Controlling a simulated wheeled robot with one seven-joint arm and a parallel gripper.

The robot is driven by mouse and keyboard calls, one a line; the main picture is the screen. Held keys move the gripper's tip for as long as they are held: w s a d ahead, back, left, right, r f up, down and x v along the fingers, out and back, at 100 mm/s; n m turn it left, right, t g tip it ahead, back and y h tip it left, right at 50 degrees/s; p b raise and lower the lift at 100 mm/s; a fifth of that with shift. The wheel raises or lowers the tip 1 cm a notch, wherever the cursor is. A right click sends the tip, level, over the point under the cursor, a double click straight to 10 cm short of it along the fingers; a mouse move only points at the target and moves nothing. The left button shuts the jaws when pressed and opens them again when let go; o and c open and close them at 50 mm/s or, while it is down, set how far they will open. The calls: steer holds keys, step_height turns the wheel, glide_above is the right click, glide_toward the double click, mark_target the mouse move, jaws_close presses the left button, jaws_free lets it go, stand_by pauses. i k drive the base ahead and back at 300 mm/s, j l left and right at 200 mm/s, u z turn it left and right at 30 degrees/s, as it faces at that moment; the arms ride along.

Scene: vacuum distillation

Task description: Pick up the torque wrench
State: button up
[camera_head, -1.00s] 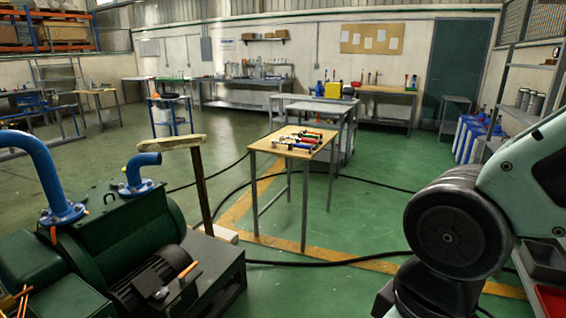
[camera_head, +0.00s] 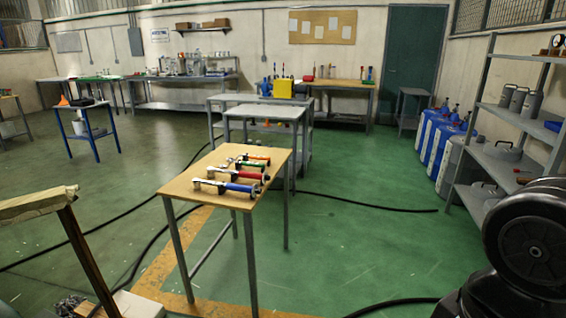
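Several wrench-like tools lie side by side on a small wooden-topped table (camera_head: 185,186) with grey legs, in the middle of the head view. The nearest has a blue handle (camera_head: 243,187), the one behind it a red handle (camera_head: 246,175). Further back are a green handle (camera_head: 252,164) and an orange-red one (camera_head: 258,157). Their metal heads point left. They are too small for me to tell which is the torque wrench. My gripper is not in view; only a dark joint of my arm shows at the lower right.
A wooden post with a crosspiece (camera_head: 40,203) stands at the near left. Black hoses (camera_head: 350,204) cross the green floor. A grey shelf unit (camera_head: 498,158) and blue containers (camera_head: 428,135) line the right. A grey bench (camera_head: 262,112) stands behind the table. Floor right of the table is mostly clear.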

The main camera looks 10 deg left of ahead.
mark_target(211, 172)
steer(key=i+z, duration=0.1)
steer(key=i, duration=1.65)
steer(key=i+u, duration=0.65)
steer(key=u, duration=0.15)
steer(key=i+l+u, duration=0.35)
steer(key=i+u, duration=0.25)
steer(key=u, duration=0.15)
steer(key=i+l+u, duration=0.15)
steer(key=u, duration=0.2)
steer(key=i+l+u, duration=0.2)
steer(key=u, duration=0.2)
steer(key=i, duration=0.1)
